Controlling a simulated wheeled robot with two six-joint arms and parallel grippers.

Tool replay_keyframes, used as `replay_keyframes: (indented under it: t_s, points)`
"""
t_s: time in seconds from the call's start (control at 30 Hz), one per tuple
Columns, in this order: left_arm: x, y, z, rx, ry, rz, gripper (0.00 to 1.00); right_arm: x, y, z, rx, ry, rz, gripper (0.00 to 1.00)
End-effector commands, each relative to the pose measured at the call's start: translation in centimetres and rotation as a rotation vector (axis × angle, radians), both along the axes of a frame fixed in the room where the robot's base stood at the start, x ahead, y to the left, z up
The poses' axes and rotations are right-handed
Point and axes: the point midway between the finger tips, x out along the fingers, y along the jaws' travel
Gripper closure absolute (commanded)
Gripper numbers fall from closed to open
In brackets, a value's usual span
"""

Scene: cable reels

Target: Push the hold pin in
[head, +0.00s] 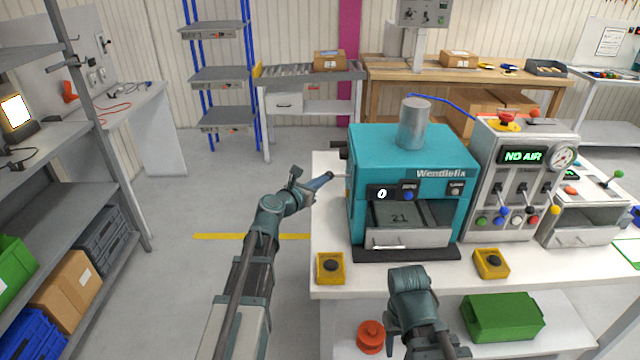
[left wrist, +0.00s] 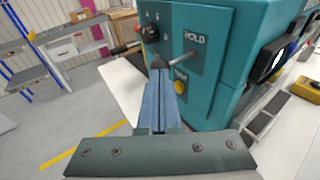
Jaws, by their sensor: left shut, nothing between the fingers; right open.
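The teal Wendlefix machine (head: 410,150) stands on the white bench. In the left wrist view, the hold pin (left wrist: 184,59) is a thin silver rod sticking out of the machine's side panel, just beside the HOLD label (left wrist: 195,38). My left gripper (head: 330,176) is shut and empty, its fingers pointing at that side panel. In the left wrist view its blue-grey fingertips (left wrist: 159,66) are close to the pin's outer end; I cannot tell whether they touch. My right gripper (head: 420,338) is low in front of the bench, open, its fingers partly cut off by the frame.
A dark knob (left wrist: 150,33) and a yellow button (left wrist: 180,87) are on the same panel, near the pin. A grey control box (head: 520,180) stands right of the machine. Yellow button boxes (head: 330,268) sit at the bench's front. Floor left of the bench is clear.

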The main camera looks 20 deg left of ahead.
Motion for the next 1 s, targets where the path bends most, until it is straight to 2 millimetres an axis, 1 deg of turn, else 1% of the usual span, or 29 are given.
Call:
replay_keyframes:
  t_s: [0.17, 0.27, 0.4, 0.47, 0.83, 1.0]
  points:
    - [0.0, -0.2, 0.0, 0.000, 0.000, -0.001, 1.00, 0.0, 0.0, 0.0, 0.000, 0.000, 0.000, 0.50]
    - [0.4, -1.3, 0.0, -0.001, 0.000, -0.004, 1.00, 0.0, 0.0, 0.0, 0.000, 0.000, 0.000, 0.50]
    - [0.9, -3.4, 0.0, 0.001, 0.001, -0.004, 1.00, 0.0, 0.0, 0.0, 0.000, 0.000, 0.000, 0.50]
    - [1.1, -3.8, 0.0, 0.000, 0.000, -0.003, 1.00, 0.0, 0.0, 0.0, 0.000, 0.000, 0.000, 0.50]
    - [1.0, -3.8, 0.0, -0.002, 0.000, -0.004, 1.00, 0.0, 0.0, 0.0, 0.000, 0.000, 0.000, 0.50]
    - [0.1, -3.7, 0.2, 0.000, 0.000, -0.003, 1.00, 0.0, 0.0, 0.2, 0.000, 0.000, 0.000, 0.50]
